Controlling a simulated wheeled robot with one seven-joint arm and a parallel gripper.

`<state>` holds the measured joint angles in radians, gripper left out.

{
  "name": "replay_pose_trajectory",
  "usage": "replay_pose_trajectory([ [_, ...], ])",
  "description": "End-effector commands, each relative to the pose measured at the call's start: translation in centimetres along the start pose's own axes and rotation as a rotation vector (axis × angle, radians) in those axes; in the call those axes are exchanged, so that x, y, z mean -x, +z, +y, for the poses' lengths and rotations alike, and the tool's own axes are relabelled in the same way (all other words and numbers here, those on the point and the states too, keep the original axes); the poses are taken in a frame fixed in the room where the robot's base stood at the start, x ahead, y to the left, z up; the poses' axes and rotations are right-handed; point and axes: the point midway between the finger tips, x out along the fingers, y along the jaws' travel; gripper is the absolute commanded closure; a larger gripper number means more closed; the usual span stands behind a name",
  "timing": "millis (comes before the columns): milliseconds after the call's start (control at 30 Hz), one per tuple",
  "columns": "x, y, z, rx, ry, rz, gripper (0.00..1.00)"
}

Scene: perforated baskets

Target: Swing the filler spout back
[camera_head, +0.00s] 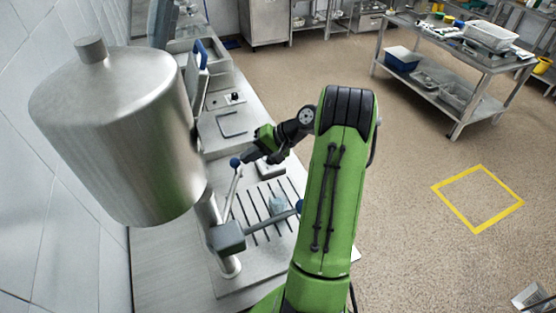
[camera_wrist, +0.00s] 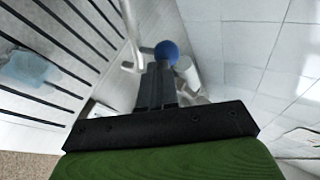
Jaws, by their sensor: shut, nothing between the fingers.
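The filler is a brushed-metal hopper (camera_head: 120,125) on a post, with a grey block (camera_head: 227,237) below it. A thin metal rod (camera_head: 232,185) rises from the block to a blue ball (camera_head: 235,162). A blue-grey arm (camera_head: 285,214) reaches right from the block over the slotted tray; I cannot tell for sure which piece is the spout. My gripper (camera_head: 247,159) is shut and empty close to the blue ball. In the wrist view my gripper's fingertips (camera_wrist: 157,70) lie just before the blue ball (camera_wrist: 166,52), beside a metal rod (camera_wrist: 130,40). Whether they touch the ball is unclear.
The slotted metal tray (camera_head: 238,276) lies under the block, with a pale blue item (camera_head: 277,204) on it. Tiled wall (camera_head: 50,200) closes the left side. A steel table (camera_head: 470,60) stands far right. The floor (camera_head: 420,150) between is clear.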

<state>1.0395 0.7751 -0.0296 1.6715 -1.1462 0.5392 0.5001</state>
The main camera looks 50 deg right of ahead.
Motion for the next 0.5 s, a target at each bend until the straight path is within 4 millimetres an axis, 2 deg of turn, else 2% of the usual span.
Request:
replay_pose_trajectory([
  [300, -4.5, -0.6, -3.5, -0.008, 0.0, 0.01, 1.0],
  [500, -6.9, -0.4, -5.2, -0.008, 0.0, 0.011, 1.0],
])
